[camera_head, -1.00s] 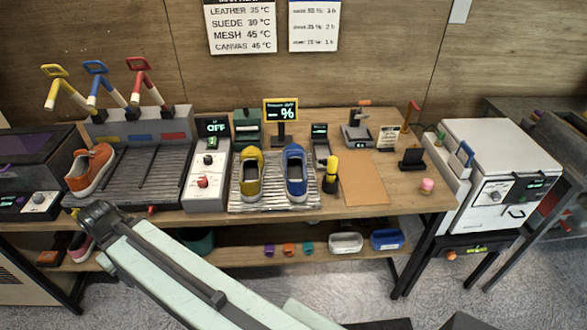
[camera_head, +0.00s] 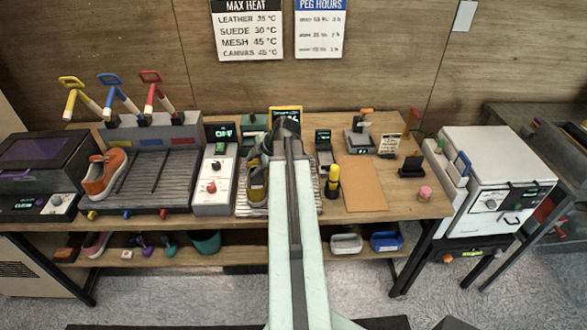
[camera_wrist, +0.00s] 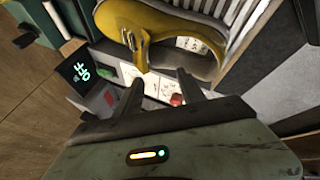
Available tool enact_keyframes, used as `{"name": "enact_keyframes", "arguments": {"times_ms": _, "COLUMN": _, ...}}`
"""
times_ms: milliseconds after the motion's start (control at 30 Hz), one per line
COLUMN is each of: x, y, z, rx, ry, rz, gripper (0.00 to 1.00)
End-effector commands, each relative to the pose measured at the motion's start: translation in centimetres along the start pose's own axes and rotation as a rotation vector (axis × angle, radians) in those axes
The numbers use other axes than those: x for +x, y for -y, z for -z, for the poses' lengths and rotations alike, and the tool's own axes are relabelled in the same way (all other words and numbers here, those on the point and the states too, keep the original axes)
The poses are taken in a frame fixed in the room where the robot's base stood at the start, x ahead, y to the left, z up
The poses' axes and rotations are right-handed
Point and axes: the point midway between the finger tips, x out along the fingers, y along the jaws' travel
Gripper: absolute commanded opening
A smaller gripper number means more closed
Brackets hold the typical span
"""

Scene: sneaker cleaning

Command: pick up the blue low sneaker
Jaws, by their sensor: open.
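The blue low sneaker cannot be seen now. My arm covers the right part of the slatted rack (camera_head: 250,211) in the head view, and the blue sneaker is not in the wrist view. A yellow sneaker (camera_head: 257,187) is partly visible on the rack, just left of my arm. In the wrist view, the yellow sneaker (camera_wrist: 165,30) spans the top, beyond my fingertips. My gripper (camera_wrist: 160,85) is open with nothing between its fingers. In the head view, my arm's far end is over the bench near the rack, and the fingers are not clear there.
A white control box (camera_head: 213,186) with a red knob stands left of the rack. A yellow-and-black bottle (camera_head: 332,184) stands close to the right of my arm. An orange sneaker (camera_head: 104,174) sits on the dark ribbed station. The brown mat (camera_head: 362,184) is bare.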

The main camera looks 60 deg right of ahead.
Motion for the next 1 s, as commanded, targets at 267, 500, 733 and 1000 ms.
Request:
{"name": "enact_keyframes", "arguments": {"times_ms": 267, "x": -10.3, "y": 2.5, "z": -14.3, "rx": 0.23, "ry": 0.12, "rz": -0.096, "gripper": 0.47}}
{"name": "enact_keyframes", "arguments": {"times_ms": 500, "x": -10.6, "y": 3.2, "z": -15.8, "rx": 0.252, "ry": 0.132, "rz": -0.104, "gripper": 0.47}}
{"name": "enact_keyframes", "arguments": {"times_ms": 733, "x": -8.3, "y": 3.0, "z": -16.1, "rx": 0.251, "ry": 0.132, "rz": -0.103, "gripper": 0.47}}
{"name": "enact_keyframes", "arguments": {"times_ms": 1000, "x": -5.3, "y": 2.9, "z": -17.1, "rx": 0.251, "ry": 0.132, "rz": -0.104, "gripper": 0.47}}
